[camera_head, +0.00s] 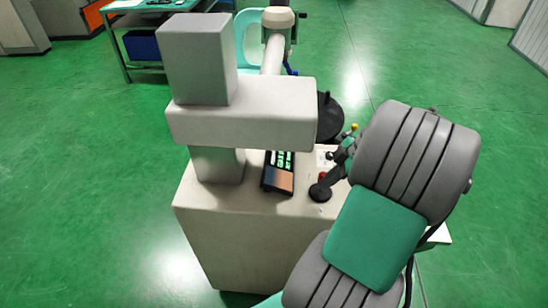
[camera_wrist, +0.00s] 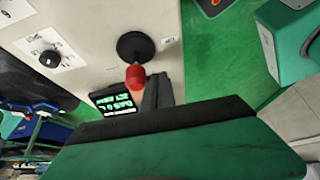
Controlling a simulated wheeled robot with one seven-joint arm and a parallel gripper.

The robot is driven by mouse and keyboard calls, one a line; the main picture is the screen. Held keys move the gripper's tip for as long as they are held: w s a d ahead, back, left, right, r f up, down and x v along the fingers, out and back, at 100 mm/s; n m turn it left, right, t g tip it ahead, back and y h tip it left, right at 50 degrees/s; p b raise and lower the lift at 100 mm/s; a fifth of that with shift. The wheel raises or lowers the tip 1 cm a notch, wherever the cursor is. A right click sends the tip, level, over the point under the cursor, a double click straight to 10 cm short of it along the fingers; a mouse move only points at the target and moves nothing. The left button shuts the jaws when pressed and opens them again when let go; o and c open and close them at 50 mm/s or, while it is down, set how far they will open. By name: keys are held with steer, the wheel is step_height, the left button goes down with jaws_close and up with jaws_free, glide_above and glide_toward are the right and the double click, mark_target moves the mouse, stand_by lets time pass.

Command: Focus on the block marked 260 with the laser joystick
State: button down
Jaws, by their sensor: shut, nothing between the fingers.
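The laser joystick (camera_head: 320,190) stands on the pale machine top in the head view, with a black base and a red knob. In the wrist view the black base (camera_wrist: 134,45) and red knob (camera_wrist: 135,77) show near the middle. My gripper (camera_wrist: 160,80) is shut and empty, its dark fingers just beside the red knob; I cannot tell whether they touch. In the head view my gripper (camera_head: 337,158) is small and dark, close above the joystick. I see no block marked 260.
The pale machine cabinet (camera_head: 240,240) carries a thick overhanging head (camera_head: 245,110) left of the joystick. A dial (camera_wrist: 48,58) sits on the panel. A blue-green table (camera_head: 115,20) stands far left. The green floor (camera_head: 440,75) at right is clear.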

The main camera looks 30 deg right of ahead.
steer(key=shift+f+b, duration=0.35)
steer(key=shift+f, duration=0.25)
steer(key=shift+w+d+r, duration=0.1)
steer(key=shift+w, duration=0.05)
steer(key=shift+w+d+p, duration=0.55)
steer(key=shift+w+d, duration=0.1)
steer(key=shift+w, duration=0.3)
stand_by(4.3)
steer(key=shift+s+a+b, duration=0.2)
steer(key=shift+s+b, duration=0.1)
steer(key=shift+s+a+b, duration=0.45)
steer(key=shift+s+a, duration=0.25)
steer(key=shift+s, duration=0.25)
